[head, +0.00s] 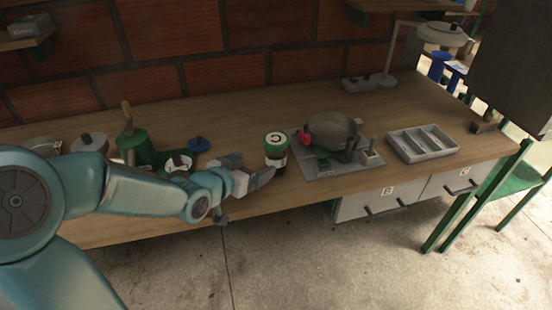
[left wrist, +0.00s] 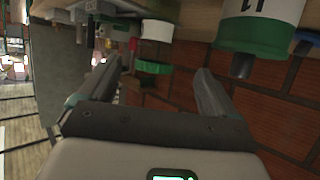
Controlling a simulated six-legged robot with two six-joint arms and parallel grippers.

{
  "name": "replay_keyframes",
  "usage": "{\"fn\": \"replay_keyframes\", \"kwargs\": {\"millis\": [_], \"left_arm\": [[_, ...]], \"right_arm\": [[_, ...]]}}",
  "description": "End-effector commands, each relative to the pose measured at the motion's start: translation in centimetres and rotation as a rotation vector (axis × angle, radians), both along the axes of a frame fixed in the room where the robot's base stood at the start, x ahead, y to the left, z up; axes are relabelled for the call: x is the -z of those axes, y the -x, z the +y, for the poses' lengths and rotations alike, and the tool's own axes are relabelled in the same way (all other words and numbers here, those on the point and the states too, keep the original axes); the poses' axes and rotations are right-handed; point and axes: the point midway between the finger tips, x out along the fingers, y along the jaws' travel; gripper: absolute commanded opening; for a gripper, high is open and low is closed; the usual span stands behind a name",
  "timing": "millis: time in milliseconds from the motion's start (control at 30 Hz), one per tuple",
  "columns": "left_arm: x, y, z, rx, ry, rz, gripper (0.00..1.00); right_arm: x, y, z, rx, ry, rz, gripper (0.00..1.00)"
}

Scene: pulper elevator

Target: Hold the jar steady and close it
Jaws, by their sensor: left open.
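A small jar (head: 276,157) with a green top and a pale, marked disc stands near the bench's front edge, left of the grey machine. My left gripper (head: 250,182) is open and empty, just left and in front of this jar. In the left wrist view, a white and green jar-like thing (left wrist: 154,67) shows beyond the open fingers of my left gripper (left wrist: 155,82). I cannot tell for sure whether it is the same jar. A blue knobbed lid (head: 199,144) lies on the bench farther left. My right gripper is not in view.
A grey machine (head: 333,130) stands on a plate right of the jar. A grey divided tray (head: 422,143) lies at the right. A green canister (head: 133,145) and a white-topped pot (head: 178,163) stand left. The back middle of the bench is clear.

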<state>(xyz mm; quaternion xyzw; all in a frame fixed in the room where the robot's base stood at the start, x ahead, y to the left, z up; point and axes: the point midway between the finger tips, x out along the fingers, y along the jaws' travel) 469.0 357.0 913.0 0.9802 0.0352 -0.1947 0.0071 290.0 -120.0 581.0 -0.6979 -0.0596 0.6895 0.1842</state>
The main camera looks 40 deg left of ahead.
Motion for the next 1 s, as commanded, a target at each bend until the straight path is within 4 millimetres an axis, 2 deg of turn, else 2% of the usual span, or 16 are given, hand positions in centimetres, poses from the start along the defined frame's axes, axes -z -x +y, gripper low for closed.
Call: {"fn": "replay_keyframes", "kwargs": {"millis": [100,300,433,767,1000], "left_arm": [[1.1,-2.6,0.1,0.003,0.001,0.002,0.92],[2.3,-5.6,0.4,0.001,0.001,0.002,0.92],[2.6,-6.4,0.4,0.000,0.000,0.001,0.92],[2.7,-6.6,0.4,0.000,0.000,0.001,0.92],[3.5,-9.9,0.2,0.001,0.001,0.003,0.92]], "right_arm": [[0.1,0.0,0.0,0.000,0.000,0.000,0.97],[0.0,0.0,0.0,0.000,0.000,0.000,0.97],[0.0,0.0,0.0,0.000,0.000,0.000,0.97],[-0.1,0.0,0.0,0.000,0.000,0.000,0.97],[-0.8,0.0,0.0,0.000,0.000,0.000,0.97]]}}
